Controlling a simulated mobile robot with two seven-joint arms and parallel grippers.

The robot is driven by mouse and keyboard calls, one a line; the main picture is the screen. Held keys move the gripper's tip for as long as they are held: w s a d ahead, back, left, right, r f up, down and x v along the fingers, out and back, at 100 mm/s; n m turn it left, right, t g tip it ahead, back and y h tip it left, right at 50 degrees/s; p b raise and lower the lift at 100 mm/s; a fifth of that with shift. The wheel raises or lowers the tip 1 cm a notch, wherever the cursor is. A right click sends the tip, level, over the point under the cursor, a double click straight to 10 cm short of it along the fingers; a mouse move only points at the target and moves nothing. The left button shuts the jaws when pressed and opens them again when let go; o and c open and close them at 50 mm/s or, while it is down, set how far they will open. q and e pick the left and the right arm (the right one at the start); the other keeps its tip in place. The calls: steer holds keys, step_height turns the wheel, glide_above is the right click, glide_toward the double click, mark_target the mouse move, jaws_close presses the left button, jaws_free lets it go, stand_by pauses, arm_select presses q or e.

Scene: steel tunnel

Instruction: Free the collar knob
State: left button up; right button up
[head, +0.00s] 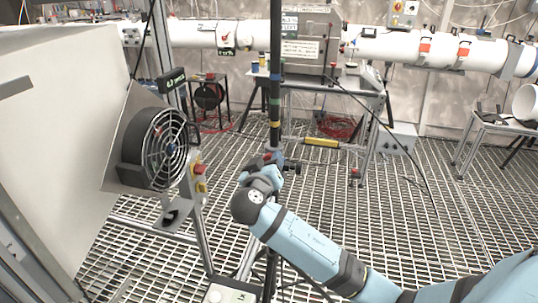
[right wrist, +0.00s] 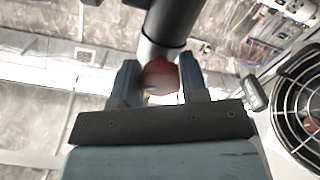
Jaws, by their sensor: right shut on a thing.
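My right gripper (head: 269,167) is at the collar on a dark upright pole (head: 276,60) with blue, yellow and green bands. In the right wrist view, the two blue fingers of the gripper (right wrist: 158,76) are on either side of a red knob (right wrist: 159,77), shut on it. The knob is blurred there, and a pale metal collar (right wrist: 158,50) sits just beyond it below the dark tube. In the head view the gripper and wrist hide most of the knob and collar. My left gripper is not in view.
A caged fan (head: 165,148) on a pale duct stands left of the pole, near my right wrist. A steel bench (head: 330,85) stands behind. A white pipe (head: 390,45) runs along the back wall. Grating floor (head: 400,210) is open to the right.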

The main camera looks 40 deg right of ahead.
steer(key=n+p, duration=0.2)
steer(key=n, duration=0.1)
steer(key=n+p, duration=0.1)
steer(key=p, duration=0.1)
steer(key=shift+r+n, duration=0.25)
steer(key=shift+n, duration=0.05)
steer(key=n+p, duration=0.2)
steer(key=shift+n+p, duration=1.3)
steer(key=n+p, duration=0.3)
arm_select(q)
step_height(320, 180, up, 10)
steer(key=p, duration=0.2)
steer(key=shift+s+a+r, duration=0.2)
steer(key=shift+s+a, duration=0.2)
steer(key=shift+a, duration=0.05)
arm_select(e)
steer(key=shift+f+n, duration=0.1)
steer(key=shift+n, duration=1.1)
steer(key=o, duration=0.9)
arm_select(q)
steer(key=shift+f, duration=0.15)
